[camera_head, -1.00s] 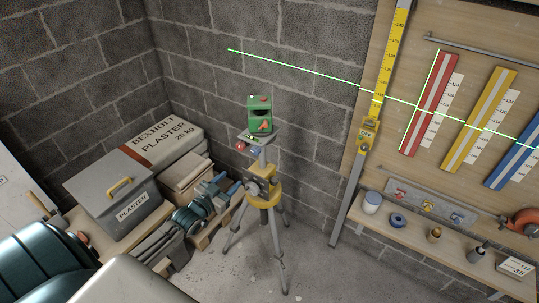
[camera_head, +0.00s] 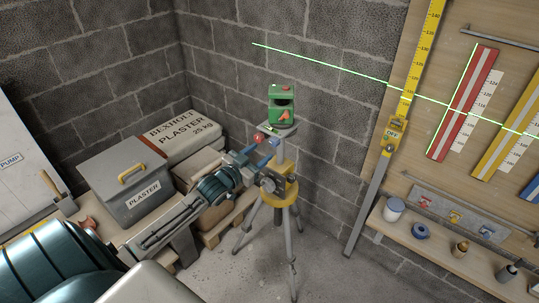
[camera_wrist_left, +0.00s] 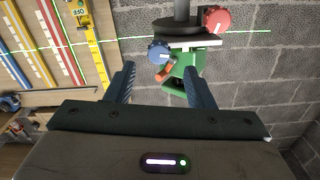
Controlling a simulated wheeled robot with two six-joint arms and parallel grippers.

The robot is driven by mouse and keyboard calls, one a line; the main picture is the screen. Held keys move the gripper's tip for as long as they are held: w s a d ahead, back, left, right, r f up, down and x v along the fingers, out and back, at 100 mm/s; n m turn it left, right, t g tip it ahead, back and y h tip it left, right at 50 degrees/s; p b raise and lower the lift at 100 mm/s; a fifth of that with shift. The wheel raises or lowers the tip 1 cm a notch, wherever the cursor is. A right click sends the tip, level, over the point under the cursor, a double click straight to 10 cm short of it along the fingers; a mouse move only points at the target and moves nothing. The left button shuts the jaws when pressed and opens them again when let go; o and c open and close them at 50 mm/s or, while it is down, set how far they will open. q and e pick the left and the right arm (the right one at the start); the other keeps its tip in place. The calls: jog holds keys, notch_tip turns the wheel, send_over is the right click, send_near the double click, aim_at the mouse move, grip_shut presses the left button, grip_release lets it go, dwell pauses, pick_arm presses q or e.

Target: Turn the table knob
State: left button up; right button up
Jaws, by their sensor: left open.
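The tripod (camera_head: 277,190) stands in the middle of the head view, with a yellow collar and a small plate on top. A green laser level (camera_head: 282,105) sits on it. A red knob (camera_head: 259,137) is at the plate's left side. The left wrist view shows the red knob (camera_wrist_left: 217,20) and a blue knob (camera_wrist_left: 158,51), each with a white mark, with the picture upside down. My left gripper (camera_head: 256,152) is open just below the plate. In the wrist view, the blue knob appears between and beyond its fingertips (camera_wrist_left: 158,68); no contact shows.
A grey plaster box (camera_head: 120,190) and a plaster bag (camera_head: 180,135) lie left of my arm. A yellow staff (camera_head: 410,85) leans right of the tripod, beside a board and a shelf (camera_head: 440,240) with small items. Floor between tripod and shelf is clear.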

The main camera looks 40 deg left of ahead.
aim_at(272, 144)
pick_arm(q)
jog(key=w+b, duration=0.1)
jog(key=w, duration=0.1)
jog(key=w+b, duration=0.2)
jog(key=w, duration=0.1)
jog(key=shift+d+f, duration=0.1)
jog(key=shift+d, duration=0.1)
jog(key=shift+w, duration=0.35)
jog(key=shift+d, duration=0.1)
pick_arm(e)
jog(key=f, duration=0.2)
jog(key=a+f, duration=0.1)
jog(key=f, duration=0.1)
jog(key=shift+a+f, duration=0.1)
jog(key=shift+f, duration=0.25)
pick_arm(q)
jog(key=shift+c, duration=0.8)
jog(key=c, duration=0.8)
pick_arm(e)
jog(key=shift+d+r, duration=0.1)
jog(key=shift+d, duration=0.3)
